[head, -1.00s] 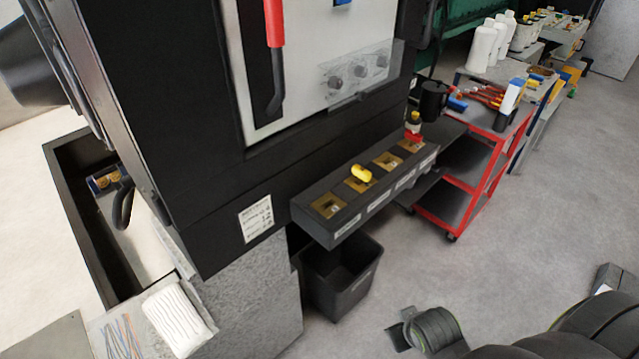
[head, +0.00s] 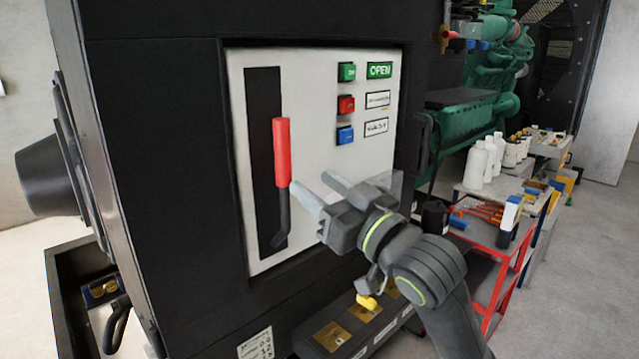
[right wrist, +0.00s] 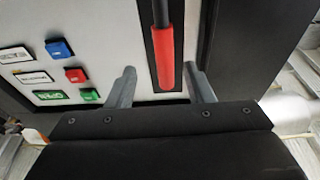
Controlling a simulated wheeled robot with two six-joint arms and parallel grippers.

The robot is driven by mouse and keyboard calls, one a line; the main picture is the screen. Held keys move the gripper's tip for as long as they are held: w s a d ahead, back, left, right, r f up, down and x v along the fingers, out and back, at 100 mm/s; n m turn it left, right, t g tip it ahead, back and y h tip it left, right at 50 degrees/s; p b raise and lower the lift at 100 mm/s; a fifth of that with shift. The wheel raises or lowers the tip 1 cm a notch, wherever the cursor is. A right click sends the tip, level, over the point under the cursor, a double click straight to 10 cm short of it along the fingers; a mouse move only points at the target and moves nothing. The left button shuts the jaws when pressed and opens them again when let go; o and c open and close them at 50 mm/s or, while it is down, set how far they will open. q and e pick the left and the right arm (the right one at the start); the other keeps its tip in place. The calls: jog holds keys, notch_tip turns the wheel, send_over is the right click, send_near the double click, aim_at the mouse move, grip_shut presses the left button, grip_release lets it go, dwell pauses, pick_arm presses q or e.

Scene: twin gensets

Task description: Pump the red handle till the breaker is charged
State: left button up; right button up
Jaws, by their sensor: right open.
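The red handle (head: 282,152) hangs on a dark lever in a black vertical slot (head: 262,90) on the white breaker panel (head: 310,85). Its red grip is uppermost, with the dark shaft below it. My right gripper (head: 312,182) is open and empty, just right of the grip's lower end. In the right wrist view, the red handle (right wrist: 165,58) appears between the two spread fingers of my right gripper (right wrist: 160,70). I cannot tell whether it lies between them in depth. A green OPEN sign (head: 379,70) shows on the panel; the two white labels below are unclear. My left gripper is out of view.
Green (head: 347,72), red (head: 346,104) and blue (head: 345,135) buttons sit right of the slot. A dark ledge with brass sockets (head: 332,336) and a yellow piece (head: 367,302) juts out below. A red cart (head: 492,236) stands to the right, with bottles and tools around it.

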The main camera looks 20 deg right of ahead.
aim_at(288, 158)
jog(key=shift+y, duration=0.3)
jog(key=x, duration=0.2)
jog(key=r+b+x, duration=0.1)
jog(key=x, duration=0.2)
jog(key=b+x, duration=0.1)
jog(key=x, duration=0.2)
jog(key=shift+a+r, duration=0.25)
jog(key=shift+r, duration=0.15)
jog(key=shift+w+r, duration=0.15)
jog(key=shift+w, duration=0.15)
jog(key=shift+c, duration=0.2)
